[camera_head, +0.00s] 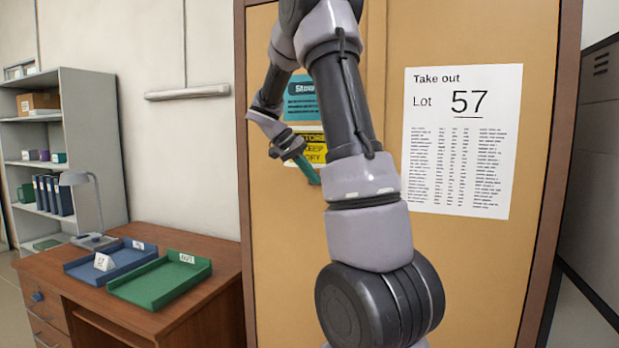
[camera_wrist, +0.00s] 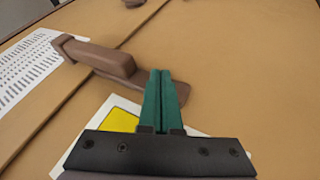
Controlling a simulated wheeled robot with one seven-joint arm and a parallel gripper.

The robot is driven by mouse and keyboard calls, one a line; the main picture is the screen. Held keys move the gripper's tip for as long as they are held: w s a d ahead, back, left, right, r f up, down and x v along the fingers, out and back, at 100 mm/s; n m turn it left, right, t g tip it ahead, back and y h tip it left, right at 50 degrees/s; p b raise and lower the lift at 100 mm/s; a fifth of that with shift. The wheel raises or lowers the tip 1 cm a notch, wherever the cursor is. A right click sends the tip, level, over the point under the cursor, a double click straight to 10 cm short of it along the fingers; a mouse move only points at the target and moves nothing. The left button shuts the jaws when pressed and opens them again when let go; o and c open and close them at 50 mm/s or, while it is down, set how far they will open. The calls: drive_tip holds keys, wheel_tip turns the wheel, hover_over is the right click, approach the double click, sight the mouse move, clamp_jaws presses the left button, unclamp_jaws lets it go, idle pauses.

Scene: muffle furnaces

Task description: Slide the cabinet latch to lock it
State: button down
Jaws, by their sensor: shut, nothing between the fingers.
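The brown latch (camera_wrist: 105,60) sits on the tan cabinet door in the wrist view, with a raised bar and a flat plate that runs behind my fingertips. My gripper (camera_wrist: 160,75) has green fingers, closed together and empty, with the tips over the right part of the latch plate. I cannot tell whether they touch it. In the head view my gripper (camera_head: 312,178) is in front of the cabinet (camera_head: 290,260), left of my arm. The latch is hidden there behind my arm.
A "Take out Lot 57" sheet (camera_head: 462,140) is on the right door. A yellow sign (camera_head: 312,150) is behind my gripper. Another brown fitting (camera_wrist: 133,3) is cut off at the wrist view's top. A desk (camera_head: 55,275) with blue and green trays stands at left.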

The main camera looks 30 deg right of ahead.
drive_tip(key=v, duration=1)
drive_tip(key=shift+a, duration=0.1)
drive_tip(key=s+a+f+n+t+y, duration=0.1)
drive_tip(key=s+a+n+t+y, duration=0.2)
drive_tip(key=s+a, duration=0.4)
drive_tip(key=s+a+f+n+t+y, duration=0.1)
drive_tip(key=s+a+n+t+y, duration=0.3)
drive_tip(key=s, duration=1.2)
drive_tip(key=a+t+y, duration=0.2)
drive_tip(key=a, duration=0.2)
drive_tip(key=shift+s+a+n, duration=0.3)
drive_tip(key=shift+s, duration=0.1)
drive_tip(key=shift+f, duration=0.15)
